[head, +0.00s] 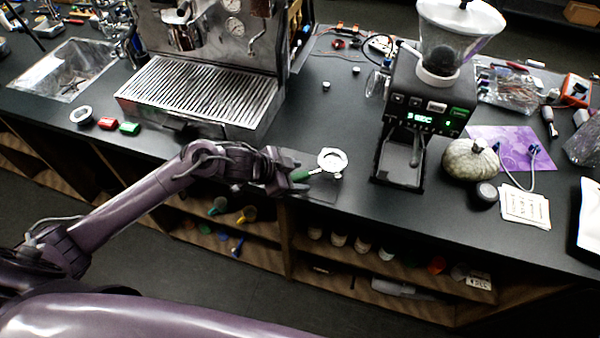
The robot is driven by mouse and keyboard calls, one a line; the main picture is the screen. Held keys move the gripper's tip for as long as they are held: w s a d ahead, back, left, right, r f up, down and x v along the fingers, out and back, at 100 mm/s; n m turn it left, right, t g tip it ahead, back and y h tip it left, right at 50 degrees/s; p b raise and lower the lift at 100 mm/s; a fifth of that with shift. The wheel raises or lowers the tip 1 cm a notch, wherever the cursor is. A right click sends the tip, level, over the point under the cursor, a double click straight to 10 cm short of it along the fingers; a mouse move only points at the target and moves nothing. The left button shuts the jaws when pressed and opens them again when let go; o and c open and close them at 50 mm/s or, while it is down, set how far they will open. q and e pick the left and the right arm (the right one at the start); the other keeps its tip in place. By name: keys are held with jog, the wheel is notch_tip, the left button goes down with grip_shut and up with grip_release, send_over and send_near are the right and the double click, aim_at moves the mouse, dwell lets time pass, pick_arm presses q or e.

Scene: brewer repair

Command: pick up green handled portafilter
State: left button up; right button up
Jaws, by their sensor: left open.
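The green handled portafilter (331,161) lies on the dark counter between the espresso machine and the grinder. Its round metal head points right and its green handle (300,175) points left. My left gripper (300,178) is open at the handle, with its fingers around or right beside it. I cannot tell whether they touch it. The gripper hides the handle's left end. My right gripper is not in view.
The espresso machine (205,95) stands behind my left arm. The coffee grinder (405,150) stands right of the portafilter, and a pale pumpkin (470,160) is further right. The counter's front edge runs just below the gripper, with open shelves underneath.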

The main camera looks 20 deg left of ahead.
aim_at(298, 175)
pick_arm(q)
jog(key=shift+w+d+f, duration=0.15)
jog(key=shift+f, duration=0.1)
grip_shut()
jog(key=shift+r, duration=0.2)
dwell(0.3)
jog(key=shift+w+r, duration=0.1)
jog(key=shift+r, duration=0.55)
notch_tip(298, 175, up, 18)
jog(key=b, duration=0.1)
jog(key=shift+r, duration=0.25)
jog(key=c, duration=0.7)
grip_release()
grip_shut()
